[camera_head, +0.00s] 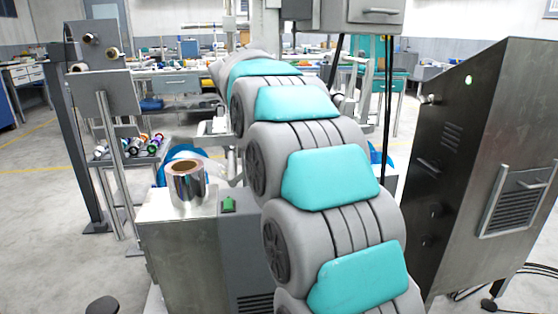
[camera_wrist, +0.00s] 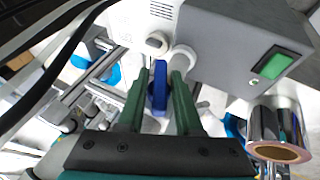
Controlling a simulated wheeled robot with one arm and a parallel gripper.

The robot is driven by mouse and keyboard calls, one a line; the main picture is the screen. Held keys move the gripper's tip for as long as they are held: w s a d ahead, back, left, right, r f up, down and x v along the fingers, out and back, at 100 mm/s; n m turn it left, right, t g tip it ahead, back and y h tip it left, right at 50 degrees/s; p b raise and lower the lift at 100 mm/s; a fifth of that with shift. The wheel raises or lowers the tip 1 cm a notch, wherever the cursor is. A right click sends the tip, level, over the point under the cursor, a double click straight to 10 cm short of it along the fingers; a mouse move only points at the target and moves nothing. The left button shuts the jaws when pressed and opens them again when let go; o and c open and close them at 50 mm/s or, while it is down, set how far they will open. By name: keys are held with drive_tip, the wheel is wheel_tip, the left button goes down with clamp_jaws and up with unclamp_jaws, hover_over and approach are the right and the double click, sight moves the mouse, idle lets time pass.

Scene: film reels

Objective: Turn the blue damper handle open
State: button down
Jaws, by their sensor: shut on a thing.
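The blue damper handle (camera_wrist: 159,88) shows in the wrist view, standing between the two green fingers of my gripper (camera_wrist: 160,80). My gripper is shut on it, with one finger on each side. The handle sits close to a pale cylindrical part on the white and grey machine housing (camera_wrist: 228,40). In the head view my grey and teal arm reaches forward and hides both my gripper and the handle. The exact turn angle of the handle cannot be told.
A silver film roll (camera_head: 187,183) stands on a metal cabinet (camera_head: 180,230) near a green switch (camera_head: 228,204). A dark metal cabinet (camera_head: 470,170) stands close on the right.

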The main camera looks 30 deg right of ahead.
drive_tip(key=shift+m+t+y+p, duration=0.3)
drive_tip(key=shift+m+t+y, duration=0.2)
drive_tip(key=shift+y, duration=1.6)
drive_tip(key=c, duration=0.8)
unclamp_jaws()
drive_tip(key=v, duration=0.7)
drive_tip(key=shift+s+r, duration=0.2)
drive_tip(key=shift+r, duration=0.1)
